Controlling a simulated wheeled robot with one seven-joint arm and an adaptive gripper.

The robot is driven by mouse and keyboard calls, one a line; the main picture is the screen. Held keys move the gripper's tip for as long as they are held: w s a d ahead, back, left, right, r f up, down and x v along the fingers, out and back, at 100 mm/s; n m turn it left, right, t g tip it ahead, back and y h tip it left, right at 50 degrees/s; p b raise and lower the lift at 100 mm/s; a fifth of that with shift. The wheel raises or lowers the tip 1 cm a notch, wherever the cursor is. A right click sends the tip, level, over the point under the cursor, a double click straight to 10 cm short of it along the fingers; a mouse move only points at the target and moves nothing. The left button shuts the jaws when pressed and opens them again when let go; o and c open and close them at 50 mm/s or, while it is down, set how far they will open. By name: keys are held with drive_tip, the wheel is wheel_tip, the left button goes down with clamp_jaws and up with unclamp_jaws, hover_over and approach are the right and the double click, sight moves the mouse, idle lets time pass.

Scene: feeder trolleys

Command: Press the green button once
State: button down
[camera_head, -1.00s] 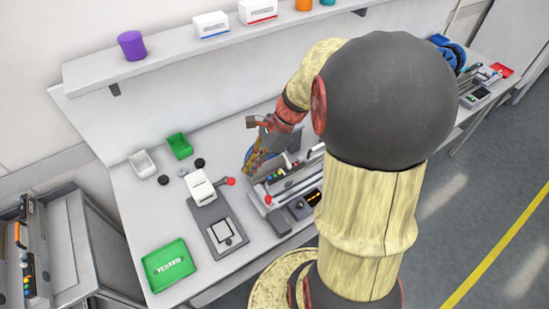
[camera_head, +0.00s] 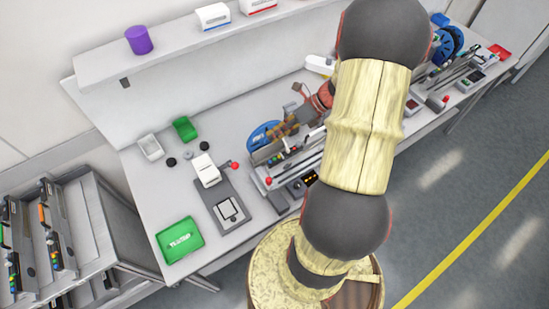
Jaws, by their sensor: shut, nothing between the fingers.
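A grey feeder device (camera_head: 268,184) lies on the bench right of centre, with a row of small coloured parts along its top and a red knob (camera_head: 268,181) at its front end. I cannot make out for certain which small part is the green button. Beside the feeder is a dark control box (camera_head: 300,185) with small orange lights. My gripper (camera_head: 258,146) is low over the back of the feeder, beside a blue reel (camera_head: 262,135). It looks shut and empty. Whether its fingertips touch anything is too small to tell.
On the bench are a white-topped grey press (camera_head: 207,172), a green tray (camera_head: 180,241), a green bin (camera_head: 185,129) and a white bin (camera_head: 150,147). A shelf (camera_head: 170,54) with a purple cylinder (camera_head: 139,40) runs along the back. Another feeder trolley (camera_head: 30,240) stands left.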

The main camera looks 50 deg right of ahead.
drive_tip(key=b, duration=0.7)
hover_over(275, 157)
wheel_tip(275, 157, down, 6)
drive_tip(key=shift+a+f, duration=0.1)
drive_tip(key=shift+f, duration=1.25)
drive_tip(key=shift+f, duration=0.2)
drive_tip(key=shift+f, duration=0.2)
drive_tip(key=shift+f, duration=0.3)
idle(0.5)
drive_tip(key=shift+r, duration=0.15)
drive_tip(key=shift+r+p, duration=0.6)
drive_tip(key=shift+p, duration=0.3)
